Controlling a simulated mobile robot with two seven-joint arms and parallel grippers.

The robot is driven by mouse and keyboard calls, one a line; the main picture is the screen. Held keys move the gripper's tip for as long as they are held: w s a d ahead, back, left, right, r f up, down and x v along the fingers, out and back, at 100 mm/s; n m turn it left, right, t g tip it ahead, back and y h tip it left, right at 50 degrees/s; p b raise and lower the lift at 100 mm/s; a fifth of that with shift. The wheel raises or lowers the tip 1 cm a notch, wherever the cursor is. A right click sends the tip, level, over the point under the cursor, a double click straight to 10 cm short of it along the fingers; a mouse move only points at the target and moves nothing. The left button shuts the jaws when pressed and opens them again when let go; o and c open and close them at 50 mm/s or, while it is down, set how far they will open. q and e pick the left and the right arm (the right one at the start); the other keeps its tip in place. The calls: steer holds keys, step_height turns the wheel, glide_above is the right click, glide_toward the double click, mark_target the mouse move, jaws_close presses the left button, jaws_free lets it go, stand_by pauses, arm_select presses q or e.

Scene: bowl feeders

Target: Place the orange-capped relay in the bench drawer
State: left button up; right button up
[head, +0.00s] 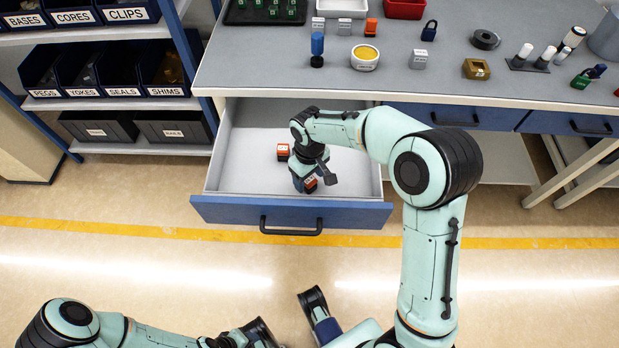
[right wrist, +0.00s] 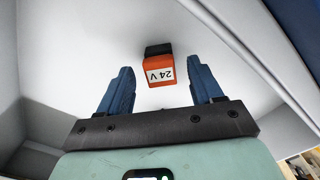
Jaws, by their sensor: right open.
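An orange relay (head: 310,185) with a dark part lies in the open bench drawer (head: 240,180), partly hidden by my right gripper (head: 306,182). In the right wrist view an orange relay with a black end and a "24 V" label (right wrist: 160,68) lies on the pale drawer floor. My right gripper is open there, its blue fingers (right wrist: 157,92) apart, with the relay ahead of and between the tips. A second orange relay (head: 283,151) lies farther back in the drawer. My left arm is at the bottom edge; its gripper's state is unclear.
The drawer stands pulled out, its handle (head: 291,226) toward me. The grey bench top (head: 270,60) holds a yellow-filled bowl (head: 365,59), another orange block (head: 371,27), a tape roll (head: 485,40) and small parts. Labelled bins (head: 56,92) stand on shelves at left.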

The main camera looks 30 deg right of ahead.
step_height(320, 180, up, 11)
steer(key=p, duration=0.2)
steer(key=shift+f, duration=0.2)
steer(key=shift+f, duration=0.1)
